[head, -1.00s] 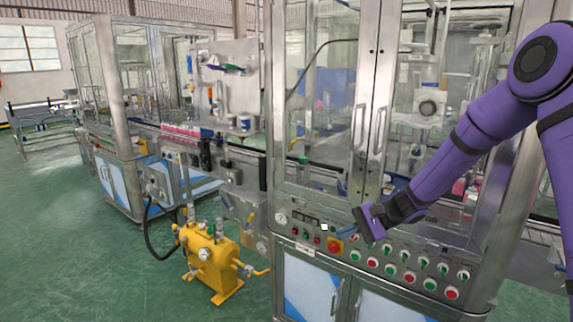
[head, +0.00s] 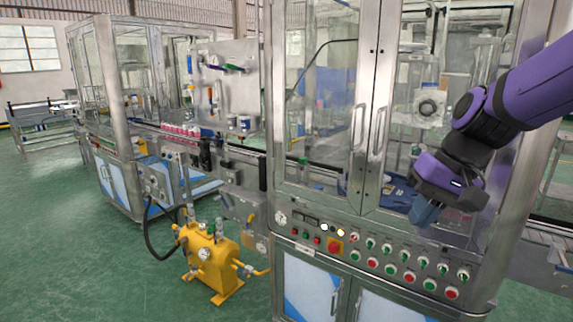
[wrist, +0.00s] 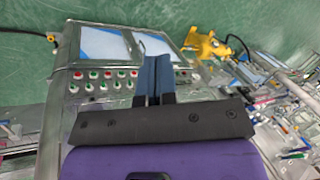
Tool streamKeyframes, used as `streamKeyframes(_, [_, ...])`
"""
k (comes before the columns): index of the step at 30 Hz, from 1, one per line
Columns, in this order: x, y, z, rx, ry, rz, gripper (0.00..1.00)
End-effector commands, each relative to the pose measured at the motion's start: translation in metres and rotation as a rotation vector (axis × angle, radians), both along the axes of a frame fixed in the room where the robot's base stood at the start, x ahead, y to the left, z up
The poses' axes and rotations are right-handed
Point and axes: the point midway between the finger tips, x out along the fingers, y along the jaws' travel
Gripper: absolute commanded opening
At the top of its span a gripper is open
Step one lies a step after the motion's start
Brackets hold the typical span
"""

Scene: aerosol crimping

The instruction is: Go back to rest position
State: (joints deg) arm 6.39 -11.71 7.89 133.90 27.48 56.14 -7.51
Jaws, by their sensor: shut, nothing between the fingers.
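My gripper (head: 424,212) is in front of the right side of the crimping machine in the head view, above the right part of the control panel (head: 395,262). Its blue fingers point down and are together, with nothing between them. In the wrist view the shut fingers (wrist: 153,78) point toward the machine's lower front, and rows of red and green buttons (wrist: 103,80) show left of them. The fingers appear apart from the panel. My purple arm comes in from the upper right in the head view.
The machine's glass doors (head: 330,120) with metal handles stand behind my gripper. A yellow pump unit (head: 210,262) stands on the green floor (head: 90,260) at the left. A second glazed machine (head: 150,100) is further back. Open floor lies at the lower left.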

Motion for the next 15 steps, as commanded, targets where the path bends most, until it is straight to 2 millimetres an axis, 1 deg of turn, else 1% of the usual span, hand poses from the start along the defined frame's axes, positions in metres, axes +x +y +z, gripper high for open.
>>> streamKeyframes(1, [-0.011,-0.005,0.007,-0.031,-0.033,0.005,0.00])
streamKeyframes(6, [-0.046,-0.024,0.025,-0.140,-0.133,0.019,0.00])
streamKeyframes(15, [-0.103,-0.058,0.046,-0.306,-0.310,0.024,0.00])
